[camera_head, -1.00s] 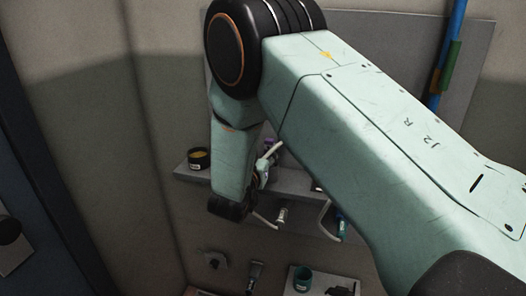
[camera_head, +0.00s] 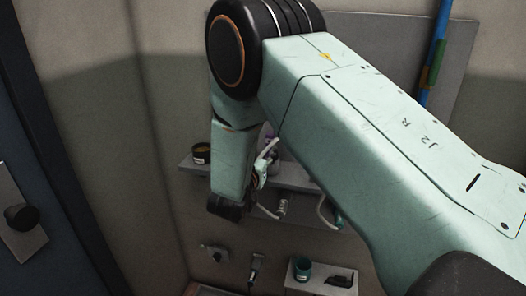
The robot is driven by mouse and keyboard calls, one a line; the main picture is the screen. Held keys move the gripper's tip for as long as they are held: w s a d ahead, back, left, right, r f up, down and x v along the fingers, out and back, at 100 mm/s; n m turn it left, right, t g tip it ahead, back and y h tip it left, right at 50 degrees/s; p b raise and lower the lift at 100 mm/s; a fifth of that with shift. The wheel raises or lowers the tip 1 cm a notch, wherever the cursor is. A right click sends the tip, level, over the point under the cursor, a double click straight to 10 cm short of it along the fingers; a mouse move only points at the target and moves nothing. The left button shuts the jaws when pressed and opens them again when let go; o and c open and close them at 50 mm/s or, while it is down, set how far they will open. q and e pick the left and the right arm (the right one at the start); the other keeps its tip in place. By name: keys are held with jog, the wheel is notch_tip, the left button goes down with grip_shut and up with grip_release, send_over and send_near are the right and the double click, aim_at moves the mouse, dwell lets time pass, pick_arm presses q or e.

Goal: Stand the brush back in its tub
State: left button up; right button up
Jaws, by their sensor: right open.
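A teal tub (camera_head: 302,268) with a pale label stands upright on a low light ledge at the bottom of the picture. A dark jar (camera_head: 201,153) with a yellowish top and a white label stands at the left end of the shelf. I cannot make out the brush for certain; a small dark-handled tool (camera_head: 255,267) shows to the left of the teal tub. My right gripper (camera_head: 267,160) is open in front of the shelf, small and partly hidden by my arm. I see nothing held in it. My left gripper is out of view.
The grey shelf (camera_head: 296,177) runs behind my right arm, which hides much of it. Pale curved pieces show at its front. A dark object (camera_head: 340,281) lies right of the teal tub. A blue pole (camera_head: 436,50) stands at the upper right.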

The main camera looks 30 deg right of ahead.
jog(key=shift+a, duration=0.15)
jog(key=s+a+f+n+g+y, duration=0.2)
jog(key=s+a+f+n+y, duration=0.15)
jog(key=s+f, duration=0.55)
jog(key=s+a+f+n+g+y, duration=0.1)
jog(key=s+a+f+n+y, duration=0.3)
jog(key=f, duration=0.9)
jog(key=s+a+f+g+y, duration=0.2)
jog(key=s, duration=0.7)
jog(key=s+a+f+n+g+y, duration=0.1)
jog(key=s+a+f+g+y, duration=0.1)
jog(key=s, duration=0.7)
jog(key=s+a+f+n+g+y, duration=0.1)
jog(key=s+a+f+g+y, duration=0.1)
jog(key=s, duration=0.8)
jog(key=shift+a+f+g, duration=0.15)
jog(key=shift+f+g, duration=0.4)
jog(key=shift+g, duration=0.65)
